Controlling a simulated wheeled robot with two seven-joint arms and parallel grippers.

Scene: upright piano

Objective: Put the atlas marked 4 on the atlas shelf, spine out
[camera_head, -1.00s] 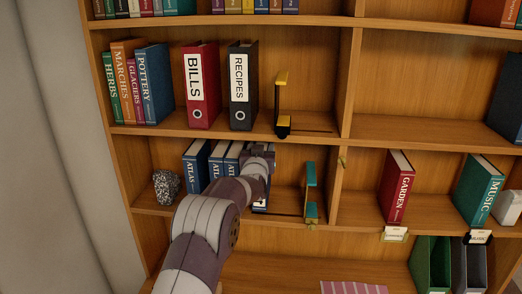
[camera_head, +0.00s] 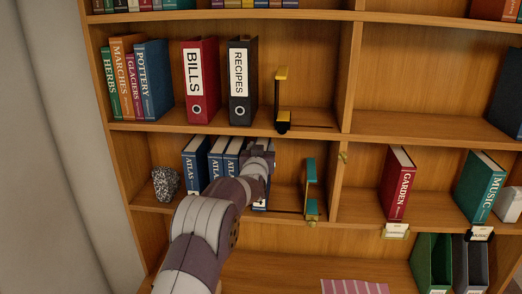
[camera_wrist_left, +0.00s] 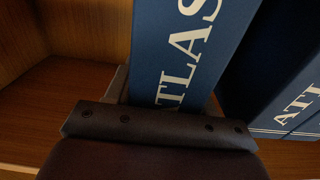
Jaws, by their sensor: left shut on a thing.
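My left gripper (camera_head: 261,158) is shut on a blue atlas (camera_head: 262,203) in the lower left shelf bay. The arm hides most of this atlas in the head view; its number cannot be read. In the left wrist view the held atlas (camera_wrist_left: 188,50) shows its spine with white "ATLAS" lettering, upright between the jaws. Several other blue atlases (camera_head: 193,164) stand to its left in the bay, spines out. One neighbouring atlas (camera_wrist_left: 285,105) shows at the right of the left wrist view, with a gap at the front. My right gripper is not in view.
A teal bookend (camera_head: 311,190) stands right of the held atlas, with a gap between. A speckled stone block (camera_head: 165,184) sits at the bay's left end. The shelf above holds red and black binders (camera_head: 243,80). A wooden divider (camera_head: 340,185) closes the bay's right side.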

